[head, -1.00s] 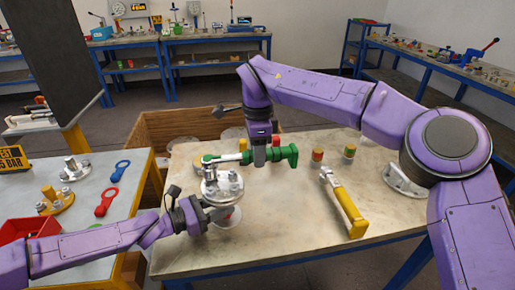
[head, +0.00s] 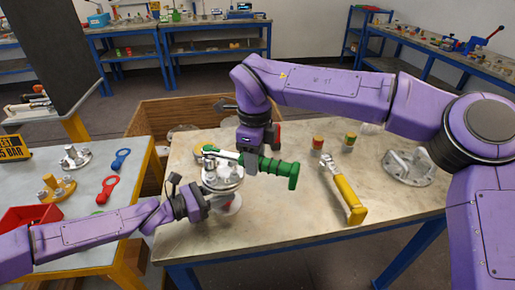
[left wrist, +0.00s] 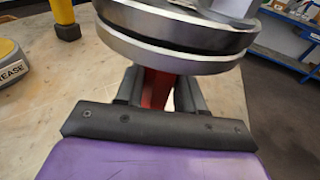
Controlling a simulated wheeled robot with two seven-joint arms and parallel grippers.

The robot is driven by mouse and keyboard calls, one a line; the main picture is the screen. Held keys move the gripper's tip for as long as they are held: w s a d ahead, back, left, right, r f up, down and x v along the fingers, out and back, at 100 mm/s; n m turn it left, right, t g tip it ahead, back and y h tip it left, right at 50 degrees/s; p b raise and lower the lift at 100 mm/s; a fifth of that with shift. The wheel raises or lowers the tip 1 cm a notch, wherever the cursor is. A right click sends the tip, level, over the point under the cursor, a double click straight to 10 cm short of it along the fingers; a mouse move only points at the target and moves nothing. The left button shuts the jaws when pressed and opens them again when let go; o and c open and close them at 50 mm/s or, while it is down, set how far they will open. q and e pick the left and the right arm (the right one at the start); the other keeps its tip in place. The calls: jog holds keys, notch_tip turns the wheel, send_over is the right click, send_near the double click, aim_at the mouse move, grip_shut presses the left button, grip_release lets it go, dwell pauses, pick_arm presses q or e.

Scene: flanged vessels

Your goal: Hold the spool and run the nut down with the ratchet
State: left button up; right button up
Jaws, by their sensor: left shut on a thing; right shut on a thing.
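The spool (head: 222,182) stands on the pale work table, its bolted silver flange on top. My left gripper (head: 208,201) is shut on it just below the flange. In the left wrist view the paired flange discs (left wrist: 180,45) fill the top, and the dark fingers (left wrist: 160,92) close around a red part beneath them. My right gripper (head: 254,160) is shut on the ratchet with the green handle (head: 280,168). The ratchet's silver head (head: 210,150) is at the far side of the flange top; the nut under it is hidden.
A yellow-handled tool (head: 345,192) lies to the right. A wooden crate (head: 150,120) is beyond the table. A side table at left holds red and blue wrenches (head: 107,190). The front of the table is clear.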

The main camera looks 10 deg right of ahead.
jog(key=s+a+r+m, duration=0.3)
jog(key=r+m, duration=0.1)
jog(key=r, duration=0.1)
jog(key=shift+s+a+m, duration=0.2)
jog(key=shift+s+m, duration=0.2)
dwell(0.7)
pick_arm(q)
jog(key=o, duration=1)
